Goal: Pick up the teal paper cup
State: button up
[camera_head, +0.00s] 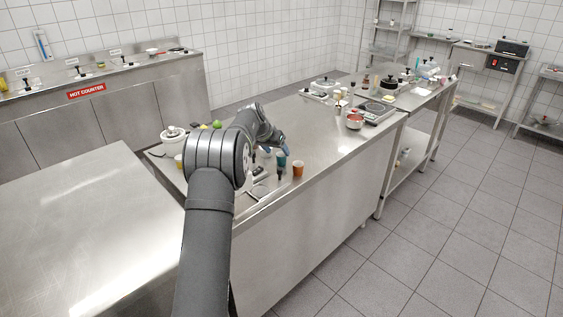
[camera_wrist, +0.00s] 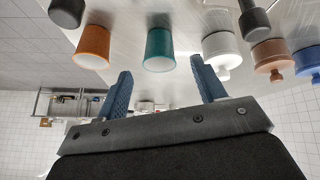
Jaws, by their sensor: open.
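The teal paper cup (camera_wrist: 160,50) shows in the wrist view between my gripper's two blue fingers and beyond their tips, with a visible gap. In the head view the teal cup (camera_head: 281,161) stands on the steel counter, just left of an orange cup (camera_head: 298,169) and partly crowded by my gripper. My gripper (camera_wrist: 164,84) is open and empty, with its fingers spread wider than the cup. In the head view my wrist hides part of the gripper.
In the wrist view, which is upside down, the orange cup (camera_wrist: 91,46) is beside the teal one on the left. A white container (camera_wrist: 221,50), a brown one (camera_wrist: 271,57) and a blue one (camera_wrist: 306,60) line up on the right. A red pot (camera_head: 355,121) stands farther along the counter (camera_head: 335,150).

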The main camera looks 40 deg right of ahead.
aim_at(281, 155)
jog(key=shift+x, duration=2.6)
jog(key=shift+d+r, duration=0.15)
jog(key=c, duration=1.1)
